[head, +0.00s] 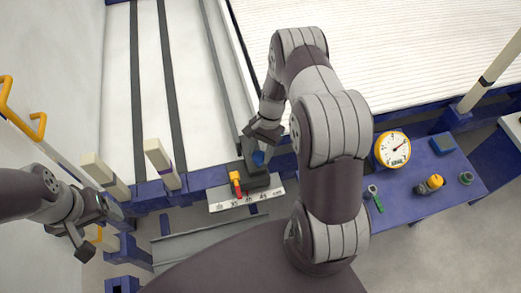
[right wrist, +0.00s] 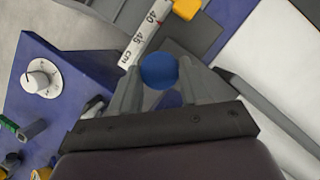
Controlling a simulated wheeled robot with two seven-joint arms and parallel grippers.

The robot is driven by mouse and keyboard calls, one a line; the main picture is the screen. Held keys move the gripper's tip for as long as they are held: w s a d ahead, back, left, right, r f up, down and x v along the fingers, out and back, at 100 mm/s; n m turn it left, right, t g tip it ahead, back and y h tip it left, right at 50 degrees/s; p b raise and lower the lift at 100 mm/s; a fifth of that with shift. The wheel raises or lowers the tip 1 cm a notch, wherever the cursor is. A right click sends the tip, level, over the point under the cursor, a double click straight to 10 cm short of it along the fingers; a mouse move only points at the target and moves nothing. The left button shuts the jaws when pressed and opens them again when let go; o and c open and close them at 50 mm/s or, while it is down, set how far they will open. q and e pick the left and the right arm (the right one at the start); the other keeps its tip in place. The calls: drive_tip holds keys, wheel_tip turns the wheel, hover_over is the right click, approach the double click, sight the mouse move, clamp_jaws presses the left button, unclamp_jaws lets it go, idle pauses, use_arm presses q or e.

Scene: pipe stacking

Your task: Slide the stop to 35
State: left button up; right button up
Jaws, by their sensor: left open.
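The stop is a dark grey block (head: 257,178) with a blue knob (head: 258,158) on top, beside a white scale strip (head: 246,195). In the right wrist view, the blue knob (right wrist: 159,71) sits between the two fingertips of my right gripper (right wrist: 160,80), which appear to touch it on both sides. The scale (right wrist: 146,36) shows 40 and 45 cm there; I cannot read which mark the stop stands at. In the head view, my right gripper (head: 258,143) is at the knob, partly hiding it. My left gripper (head: 92,222) is open and empty at the far left.
A yellow piece with a red lever (head: 236,182) stands at the scale. A blue side table (head: 410,195) at right holds a yellow dial gauge (head: 392,150) and small parts. Pale posts (head: 158,155) stand at left. A yellow rail (head: 25,118) is at the left wall.

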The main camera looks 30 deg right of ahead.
drive_tip(key=shift+a, duration=0.3)
clamp_jaws()
drive_tip(key=a, duration=0.2)
drive_tip(key=w+a+p, duration=0.1)
drive_tip(key=a, duration=0.1)
drive_tip(key=shift+w+a, duration=0.1)
drive_tip(key=shift+a, duration=0.05)
drive_tip(key=o, duration=1.3)
unclamp_jaws()
drive_tip(key=p+v, duration=0.1)
drive_tip(key=v, duration=1.1)
drive_tip(key=shift+r+p, duration=0.3)
